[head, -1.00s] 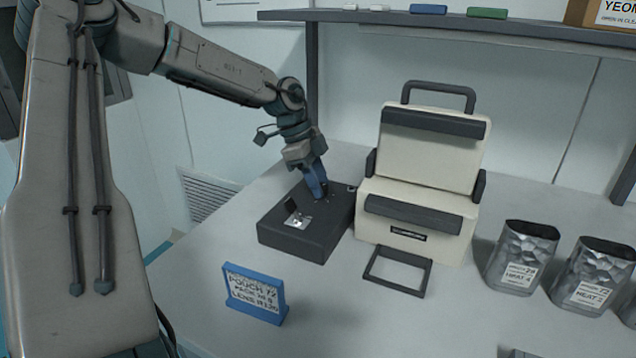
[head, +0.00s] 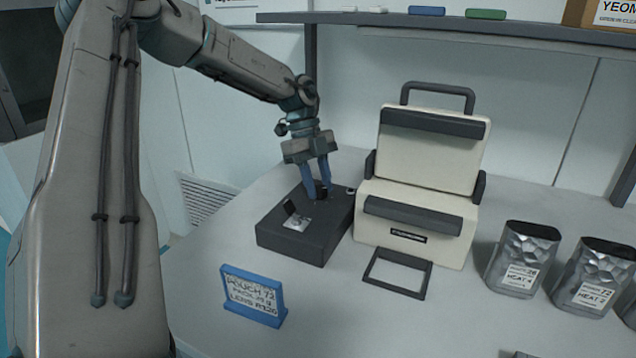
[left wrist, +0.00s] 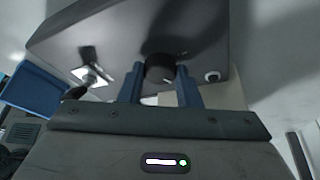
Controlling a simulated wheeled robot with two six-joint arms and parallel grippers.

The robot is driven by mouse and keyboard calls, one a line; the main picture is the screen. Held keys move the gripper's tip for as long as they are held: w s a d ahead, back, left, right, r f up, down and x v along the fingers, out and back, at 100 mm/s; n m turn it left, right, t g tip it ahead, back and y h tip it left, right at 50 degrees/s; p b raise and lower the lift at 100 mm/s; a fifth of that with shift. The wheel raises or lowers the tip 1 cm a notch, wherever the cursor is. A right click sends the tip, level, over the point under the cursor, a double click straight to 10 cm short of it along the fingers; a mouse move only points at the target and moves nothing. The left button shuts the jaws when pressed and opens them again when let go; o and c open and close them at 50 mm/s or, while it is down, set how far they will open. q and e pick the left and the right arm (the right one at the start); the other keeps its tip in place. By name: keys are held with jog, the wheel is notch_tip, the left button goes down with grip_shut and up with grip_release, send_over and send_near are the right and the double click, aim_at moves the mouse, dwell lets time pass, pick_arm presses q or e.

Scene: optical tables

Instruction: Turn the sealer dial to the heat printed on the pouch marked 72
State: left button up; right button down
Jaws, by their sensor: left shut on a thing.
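The black dial (head: 321,190) sits on top of a dark control box (head: 296,239). My left gripper (head: 318,192) points down with its blue fingers on either side of the dial and is shut on it. In the left wrist view the round dial (left wrist: 160,68) shows between the fingers, with a small pale mark; its scale is not readable. A silver pouch (head: 592,277) at the right has a label that seems to read 72; its heat figure is too blurred to be sure. Another silver pouch (head: 523,260) stands left of it. My right gripper is not in view.
The cream sealer (head: 418,205) stands right of the box, with a dark frame (head: 397,275) in front. A blue sign (head: 254,296) stands at the front left. A shelf (head: 400,21) crosses the back. The front middle of the table is clear.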

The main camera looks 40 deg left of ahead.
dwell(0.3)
pick_arm(q)
jog(key=o, duration=1)
jog(key=shift+c, duration=0.2)
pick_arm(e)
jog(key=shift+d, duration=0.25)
pick_arm(q)
jog(key=v, duration=1)
jog(key=shift+r, duration=0.4)
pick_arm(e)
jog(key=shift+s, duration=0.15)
pick_arm(q)
jog(key=shift+a, duration=0.1)
jog(key=shift+s+f, duration=0.1)
